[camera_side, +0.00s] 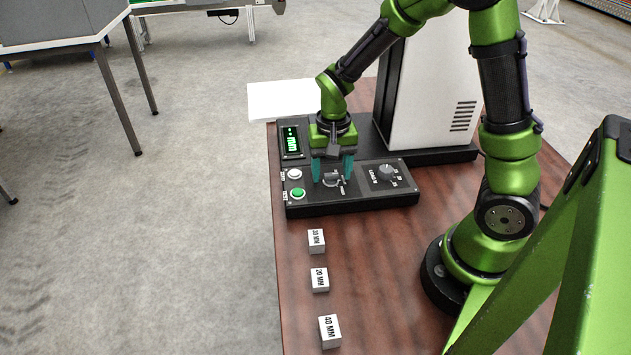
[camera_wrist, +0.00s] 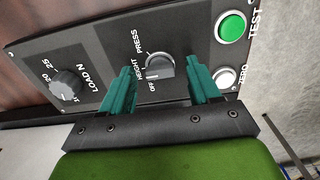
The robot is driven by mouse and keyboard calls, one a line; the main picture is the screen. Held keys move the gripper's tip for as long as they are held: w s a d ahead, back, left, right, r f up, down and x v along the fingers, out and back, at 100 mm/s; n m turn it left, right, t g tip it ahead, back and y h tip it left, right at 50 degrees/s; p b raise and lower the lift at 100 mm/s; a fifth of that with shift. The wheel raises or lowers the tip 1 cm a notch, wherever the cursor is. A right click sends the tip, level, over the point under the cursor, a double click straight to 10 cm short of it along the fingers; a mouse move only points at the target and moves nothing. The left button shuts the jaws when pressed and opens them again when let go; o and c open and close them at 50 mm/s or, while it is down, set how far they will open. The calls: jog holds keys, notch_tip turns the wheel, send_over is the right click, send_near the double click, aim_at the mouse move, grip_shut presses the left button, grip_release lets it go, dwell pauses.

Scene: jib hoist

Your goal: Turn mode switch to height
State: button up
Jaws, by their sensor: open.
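The mode switch (camera_wrist: 160,68) is a dark rotary knob on the black control panel (camera_wrist: 105,45), with labels OFF, HEIGHT and PRESS around it. A pale mark shows by its edge near the OFF and HEIGHT labels; I cannot tell surely which position it points to. My gripper (camera_wrist: 163,74) is open, with one teal finger on each side of the knob. In the side view my gripper (camera_side: 331,180) points down over the mode switch (camera_side: 333,182), which its fingers partly hide. I cannot tell whether the fingers touch the knob.
A LOAD N dial (camera_side: 386,173) sits on one side of the switch. A white ZERO button (camera_side: 295,174) and green TEST button (camera_side: 297,192) sit on the other. A lit green display (camera_side: 291,140) stands behind. Three marked blocks, one the 40 MM block (camera_side: 329,331), lie on the table.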

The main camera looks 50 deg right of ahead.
aim_at(331, 174)
notch_tip(331, 174, up, 17)
jog(key=shift+f, duration=0.15)
dwell(0.4)
jog(key=s+a+r+n+t+y, duration=0.2)
jog(key=s+a+n+t, duration=0.3)
jog(key=s, duration=0.5)
jog(key=shift+a+r+t, duration=0.25)
jog(key=shift+a+t, duration=0.75)
jog(key=shift+t, duration=0.1)
